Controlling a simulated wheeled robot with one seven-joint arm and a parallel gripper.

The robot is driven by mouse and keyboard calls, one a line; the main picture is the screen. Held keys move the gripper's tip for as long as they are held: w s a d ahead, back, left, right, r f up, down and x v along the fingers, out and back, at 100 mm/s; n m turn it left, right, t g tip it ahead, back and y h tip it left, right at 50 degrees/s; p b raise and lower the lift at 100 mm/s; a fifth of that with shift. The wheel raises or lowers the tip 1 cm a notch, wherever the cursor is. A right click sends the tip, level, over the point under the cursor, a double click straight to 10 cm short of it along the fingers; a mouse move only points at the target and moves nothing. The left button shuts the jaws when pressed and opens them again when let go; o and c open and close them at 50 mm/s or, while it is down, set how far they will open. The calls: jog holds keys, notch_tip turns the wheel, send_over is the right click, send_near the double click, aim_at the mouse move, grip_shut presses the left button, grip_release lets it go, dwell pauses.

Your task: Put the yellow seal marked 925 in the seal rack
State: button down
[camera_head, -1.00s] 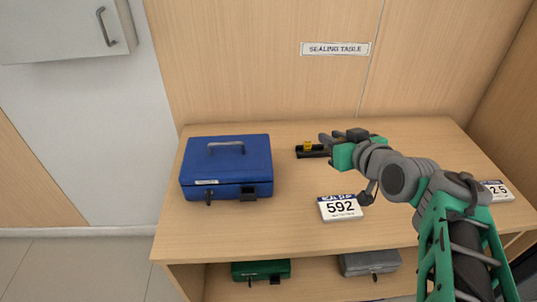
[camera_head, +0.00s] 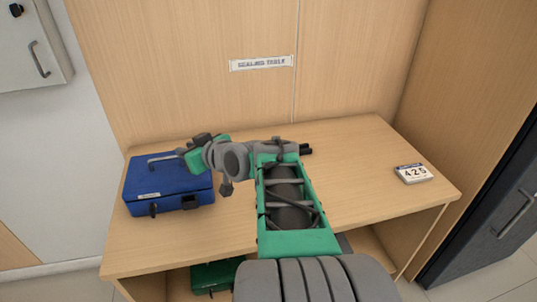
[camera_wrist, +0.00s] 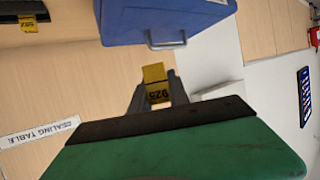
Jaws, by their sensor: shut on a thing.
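The yellow seal marked 925 (camera_wrist: 156,86) is between the fingers of my gripper (camera_wrist: 158,100), which is shut on it; its digits show upside down in the wrist view. In the head view my gripper (camera_head: 182,154) is above the blue box's back right part, and the seal cannot be made out there. The black seal rack (camera_wrist: 22,10) shows at the top left of the wrist view, apart from my gripper. Another yellow seal (camera_wrist: 28,24) sits at it, its small number looking like 592. In the head view only the rack's end (camera_head: 306,149) shows beside my arm.
The blue cash box (camera_head: 168,188) with a raised handle stands on the table's left. A card reading 425 (camera_head: 413,173) lies at the right. A green box (camera_head: 215,277) is on the shelf below. The table (camera_head: 370,150) right of my arm is mostly clear.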

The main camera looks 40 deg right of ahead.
jog(key=s+d+f+m+g+h+p, duration=0.1)
jog(key=s+d+m+h, duration=0.15)
jog(key=d, duration=0.75)
jog(key=s+d+f+m+h+p, duration=0.1)
jog(key=s+d+f+m+h, duration=0.2)
jog(key=d, duration=0.8)
jog(key=s+d+m+g+h+p, duration=0.15)
jog(key=s+d, duration=0.35)
jog(key=d, duration=0.5)
jog(key=shift+t+h, duration=0.25)
jog(key=shift+h, duration=0.15)
jog(key=w+d+f, duration=0.2)
jog(key=d+f, duration=0.1)
jog(key=w+d+f, duration=0.2)
jog(key=d+f, duration=0.1)
jog(key=d, duration=0.1)
jog(key=w+d+f, duration=0.3)
jog(key=d, duration=0.1)
jog(key=shift+w+f, duration=0.1)
jog(key=shift+f, duration=0.2)
notch_tip(320, 180, down, 3)
jog(key=shift+w+d+r, duration=0.1)
jog(key=shift+d, duration=0.05)
jog(key=shift+f, duration=0.55)
jog(key=c, duration=1.5)
grip_release()
jog(key=shift+f, duration=0.1)
jog(key=shift+o, duration=1.2)
